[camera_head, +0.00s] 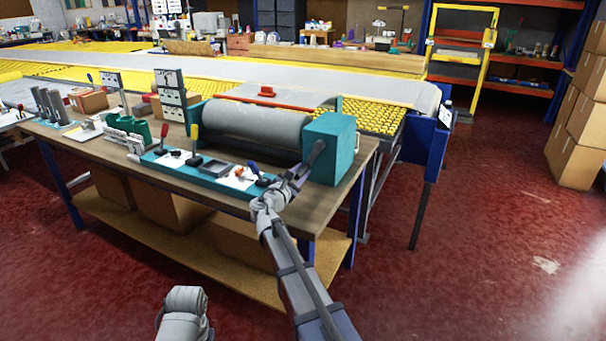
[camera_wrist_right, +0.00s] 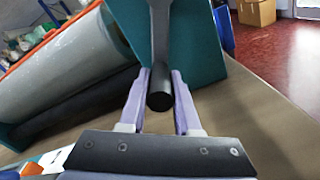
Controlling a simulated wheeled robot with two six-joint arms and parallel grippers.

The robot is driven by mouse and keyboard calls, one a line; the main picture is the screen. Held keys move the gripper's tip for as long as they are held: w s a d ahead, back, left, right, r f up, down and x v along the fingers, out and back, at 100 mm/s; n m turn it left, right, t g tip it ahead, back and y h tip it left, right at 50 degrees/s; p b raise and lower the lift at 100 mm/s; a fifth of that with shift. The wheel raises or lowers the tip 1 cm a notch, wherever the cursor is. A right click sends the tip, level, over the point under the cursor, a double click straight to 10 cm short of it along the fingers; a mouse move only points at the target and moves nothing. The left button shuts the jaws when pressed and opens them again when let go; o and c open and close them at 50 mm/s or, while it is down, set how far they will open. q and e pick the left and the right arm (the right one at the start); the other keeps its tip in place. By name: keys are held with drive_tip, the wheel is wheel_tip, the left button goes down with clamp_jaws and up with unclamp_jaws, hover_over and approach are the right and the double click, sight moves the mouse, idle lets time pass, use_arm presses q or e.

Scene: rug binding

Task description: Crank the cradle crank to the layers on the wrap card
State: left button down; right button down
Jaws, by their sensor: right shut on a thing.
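The cradle (camera_head: 330,148) is a teal-ended unit on the workbench with a grey roll (camera_head: 250,125) lying across it. The crank (camera_head: 317,152) is a dark arm on the front of the right teal end block. My right gripper (camera_head: 302,172) is at the crank. In the right wrist view its two fingers sit on either side of the crank's dark round handle (camera_wrist_right: 160,101), shut on it. Upright cards with dark marks (camera_head: 170,87) stand behind the bench's left part; which one is the wrap card I cannot tell. My left arm shows only as a stub at the bottom; its gripper is out of view.
A long yellow-and-grey table (camera_head: 330,72) runs behind. Red floor (camera_head: 480,230) is clear at right.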

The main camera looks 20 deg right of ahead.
drive_tip(key=shift+w+a+r, duration=0.1)
drive_tip(key=shift+w, duration=0.05)
drive_tip(key=c, duration=0.6)
unclamp_jaws()
drive_tip(key=shift+v, duration=3.95)
